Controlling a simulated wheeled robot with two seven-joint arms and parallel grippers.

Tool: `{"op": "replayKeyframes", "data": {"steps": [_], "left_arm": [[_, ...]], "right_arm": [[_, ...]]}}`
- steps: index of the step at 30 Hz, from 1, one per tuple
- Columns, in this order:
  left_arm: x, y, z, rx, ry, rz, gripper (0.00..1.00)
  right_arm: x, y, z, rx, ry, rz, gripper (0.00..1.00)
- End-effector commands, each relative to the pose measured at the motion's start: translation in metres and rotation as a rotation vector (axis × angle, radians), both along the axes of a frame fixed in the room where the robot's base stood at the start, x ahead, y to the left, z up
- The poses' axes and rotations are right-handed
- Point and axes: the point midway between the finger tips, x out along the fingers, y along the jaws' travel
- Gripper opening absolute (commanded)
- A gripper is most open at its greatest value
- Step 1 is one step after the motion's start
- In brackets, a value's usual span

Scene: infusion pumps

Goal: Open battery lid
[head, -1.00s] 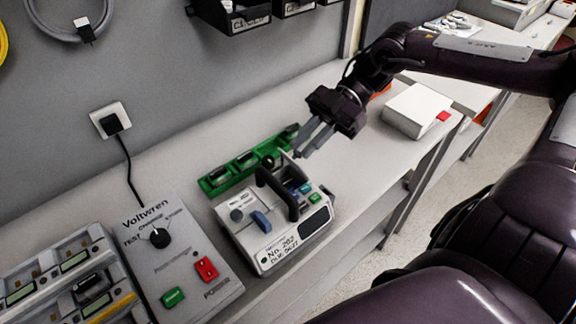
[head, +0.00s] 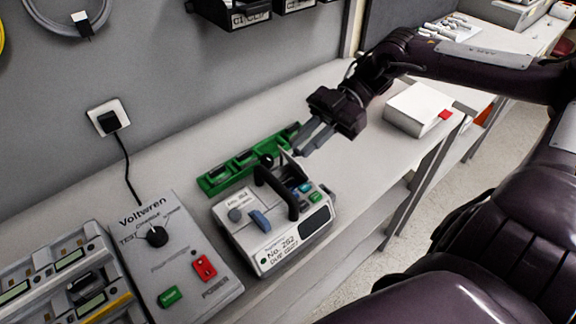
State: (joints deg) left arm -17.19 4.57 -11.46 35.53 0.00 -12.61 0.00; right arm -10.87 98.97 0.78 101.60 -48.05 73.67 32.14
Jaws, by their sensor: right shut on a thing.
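A pale grey infusion pump (head: 250,232) with a black carry handle (head: 277,190) sits on the bench. Its battery lid (head: 293,164), a thin pale flap, stands tilted up at the pump's far end, behind the handle. My right gripper (head: 301,149) reaches in from the upper right, with its grey fingers at the lid's upper edge. It is shut on the lid, though the contact is small and hard to see. My left gripper is not in view.
A green battery rack (head: 215,182) lies just behind the pump. A grey Voltwren tester (head: 185,262) and a charger tray (head: 60,270) stand to the left. A white box (head: 415,107) sits to the right. The bench between pump and box is clear.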

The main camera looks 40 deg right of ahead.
Motion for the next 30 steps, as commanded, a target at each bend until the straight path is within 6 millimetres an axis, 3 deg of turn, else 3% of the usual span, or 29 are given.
{"op": "replayKeyframes", "data": {"steps": [30], "left_arm": [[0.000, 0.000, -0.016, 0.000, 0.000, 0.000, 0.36]], "right_arm": [[0.000, 0.000, -0.004, 0.109, 0.011, 0.000, 0.08]]}}
